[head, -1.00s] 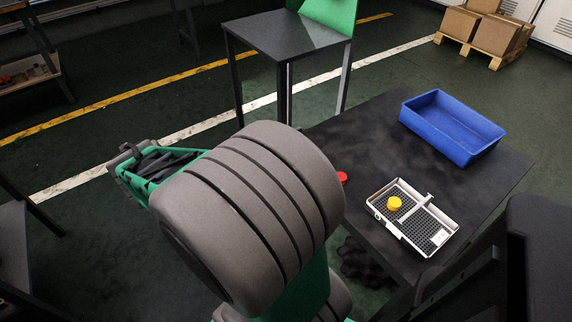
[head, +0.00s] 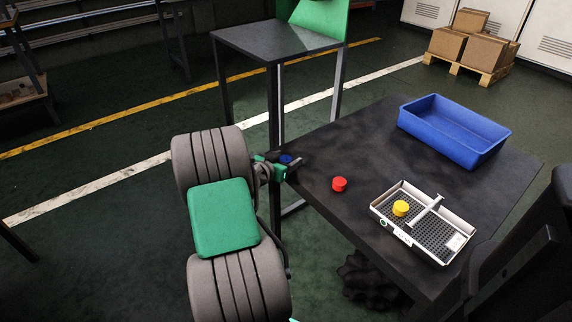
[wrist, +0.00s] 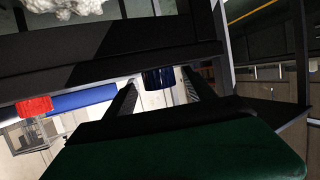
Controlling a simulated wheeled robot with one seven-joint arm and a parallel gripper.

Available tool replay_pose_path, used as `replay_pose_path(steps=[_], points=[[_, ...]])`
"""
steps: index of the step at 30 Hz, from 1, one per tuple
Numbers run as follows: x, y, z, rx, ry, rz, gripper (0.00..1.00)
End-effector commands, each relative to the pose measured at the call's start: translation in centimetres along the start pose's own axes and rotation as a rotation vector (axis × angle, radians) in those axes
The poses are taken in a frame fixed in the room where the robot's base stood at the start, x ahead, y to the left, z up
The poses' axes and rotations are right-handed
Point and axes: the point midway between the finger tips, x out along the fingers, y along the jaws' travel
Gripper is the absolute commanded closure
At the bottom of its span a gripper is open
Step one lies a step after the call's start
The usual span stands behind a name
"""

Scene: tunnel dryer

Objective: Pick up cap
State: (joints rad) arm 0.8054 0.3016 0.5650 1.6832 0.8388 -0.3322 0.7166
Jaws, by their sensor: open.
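A blue cap (head: 285,158) sits at the left corner of the dark table. In the wrist view the blue cap (wrist: 158,77) shows between my two fingers, beyond or at their tips; I cannot tell the exact gap. My gripper (head: 281,169) is open and reaches the table's left edge at the blue cap. A red cap (head: 339,184) stands on the table to the right; it also shows in the wrist view (wrist: 34,107). A yellow cap (head: 400,208) sits in the left part of a metal tray (head: 376,207).
The dark table (head: 350,130) also bears a blue bin (head: 452,143) at the back right. A smaller table (head: 275,42) with a green panel stands behind. Boxes on a pallet (head: 467,66) stand far off. The table's middle is clear.

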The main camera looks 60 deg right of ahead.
Motion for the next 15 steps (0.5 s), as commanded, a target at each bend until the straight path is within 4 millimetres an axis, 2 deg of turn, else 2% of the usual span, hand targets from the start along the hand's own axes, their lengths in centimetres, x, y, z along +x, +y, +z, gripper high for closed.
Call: replay_pose_path(steps=[5, 15], points=[[0.01, -0.05, -0.07, 0.000, 0.000, -0.001, 0.37], [-0.02, -0.06, -0.06, 0.000, 0.000, -0.001, 0.64]])
